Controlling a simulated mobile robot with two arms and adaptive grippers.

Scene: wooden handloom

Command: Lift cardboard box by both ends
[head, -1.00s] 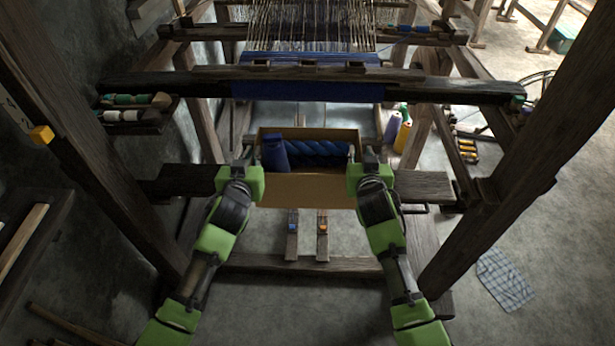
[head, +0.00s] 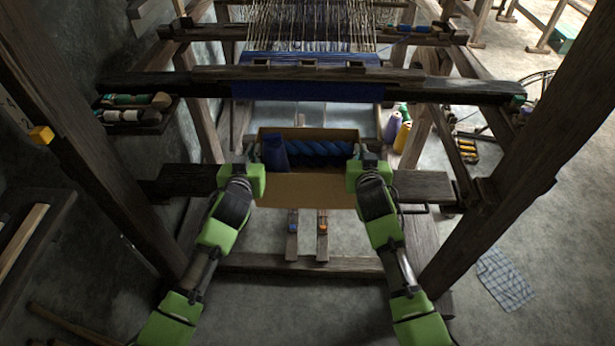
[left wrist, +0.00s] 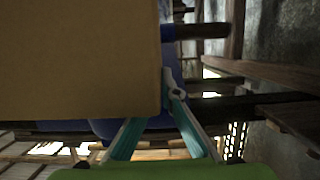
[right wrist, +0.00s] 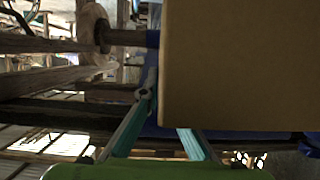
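The open cardboard box (head: 305,190) sits across the loom's front beam, with blue yarn rolls (head: 318,148) inside. My left gripper (head: 250,160) is at the box's left end, and my right gripper (head: 363,158) is at its right end. In the left wrist view, the fingers (left wrist: 160,95) converge on the box's end wall (left wrist: 80,60), one outside and one hidden behind the front panel. In the right wrist view, the fingers (right wrist: 158,95) close on the other end wall (right wrist: 240,65) in the same way. The fingertips inside are hidden.
The loom's dark front beam (head: 425,186) runs to both sides of the box. A thick crossbeam with blue cloth (head: 308,92) lies behind it. Slanted posts (head: 95,170) stand at both sides. Yarn cones (head: 402,135) stand at right, and a spool tray (head: 135,115) is at left.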

